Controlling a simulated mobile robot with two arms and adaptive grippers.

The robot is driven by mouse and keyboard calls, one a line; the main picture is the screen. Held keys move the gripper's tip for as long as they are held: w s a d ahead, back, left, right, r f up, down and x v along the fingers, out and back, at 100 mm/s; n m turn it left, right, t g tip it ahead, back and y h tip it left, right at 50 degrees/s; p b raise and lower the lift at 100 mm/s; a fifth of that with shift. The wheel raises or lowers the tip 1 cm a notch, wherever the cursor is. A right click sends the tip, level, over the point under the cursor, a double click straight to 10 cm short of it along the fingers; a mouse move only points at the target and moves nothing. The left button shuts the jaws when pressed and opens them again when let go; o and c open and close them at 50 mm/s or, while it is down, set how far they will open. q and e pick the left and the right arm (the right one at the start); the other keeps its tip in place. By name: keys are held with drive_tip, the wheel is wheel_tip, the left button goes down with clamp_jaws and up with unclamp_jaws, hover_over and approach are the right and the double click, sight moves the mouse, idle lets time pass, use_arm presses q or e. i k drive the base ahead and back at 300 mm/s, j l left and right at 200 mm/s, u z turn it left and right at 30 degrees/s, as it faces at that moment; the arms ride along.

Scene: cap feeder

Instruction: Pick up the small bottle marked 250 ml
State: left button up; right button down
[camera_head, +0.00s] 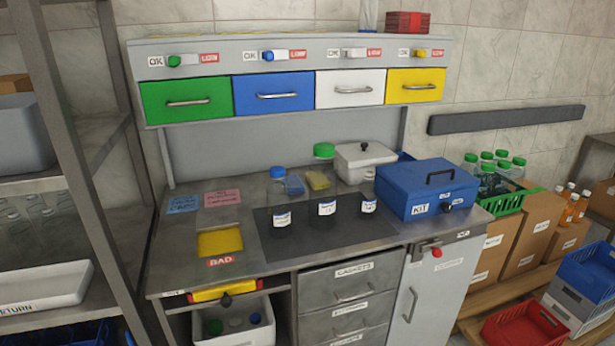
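No gripper of mine shows in the head view. Three white labels stand out on the dark mat (262,240) on the steel workbench: a left label (282,219), a middle label (327,208) and a right label (369,206). They seem to be on clear or dark containers whose outlines are hard to make out. Their print is too small to read, so I cannot tell which one is marked 250 ml. A blue cap (278,172) and a larger green cap (323,150) show behind the mat; I cannot tell what they sit on.
A blue KIT box (415,188) and a white lidded box (355,163) stand at the bench's right and back. Coloured drawers (186,102) hang above. A yellow BAD opening (220,241) is at front left. A shelf post (75,150) rises at left. Crates stand at right.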

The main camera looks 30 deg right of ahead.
sight(368, 190)
drive_tip(key=z, duration=1.3)
drive_tip(key=i+l+u, duration=0.15)
drive_tip(key=l, duration=0.2)
drive_tip(key=i+l+u, duration=0.25)
drive_tip(key=l, duration=0.45)
drive_tip(key=i, duration=0.1)
